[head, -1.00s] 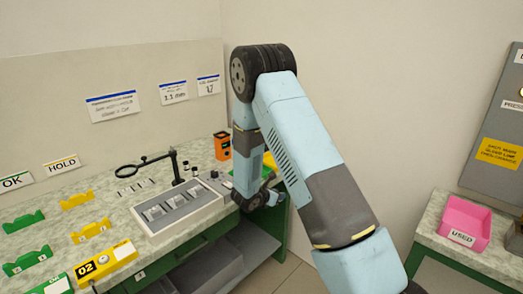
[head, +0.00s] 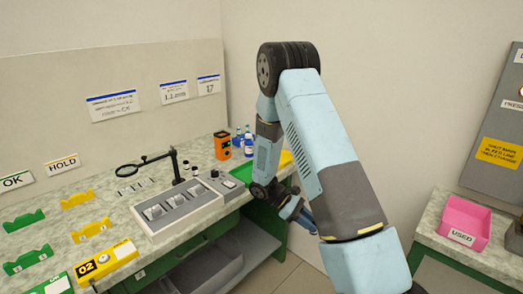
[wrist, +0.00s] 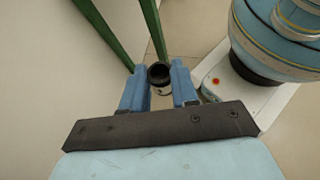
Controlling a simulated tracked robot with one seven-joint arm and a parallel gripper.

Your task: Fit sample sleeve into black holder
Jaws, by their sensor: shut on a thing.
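In the wrist view my gripper (wrist: 159,68) is shut on a small cylinder, seemingly the sample sleeve (wrist: 160,86). It has a dark open top and a paler lower body, and sits upright between the blue fingers. In the head view my gripper (head: 303,220) hangs beyond the bench's right end, and the sleeve cannot be made out there. Small black upright pieces (head: 195,171) stand on the bench behind the grey tray, left of my arm. I cannot tell whether one is the black holder.
The bench holds a grey tray of pale blocks (head: 180,209), a magnifier stand (head: 174,163), an orange device (head: 222,146) and blue bottles (head: 239,143). Green bench legs (wrist: 150,25) rise near my gripper in the wrist view. A pink bin (head: 466,218) stands on the right-hand table.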

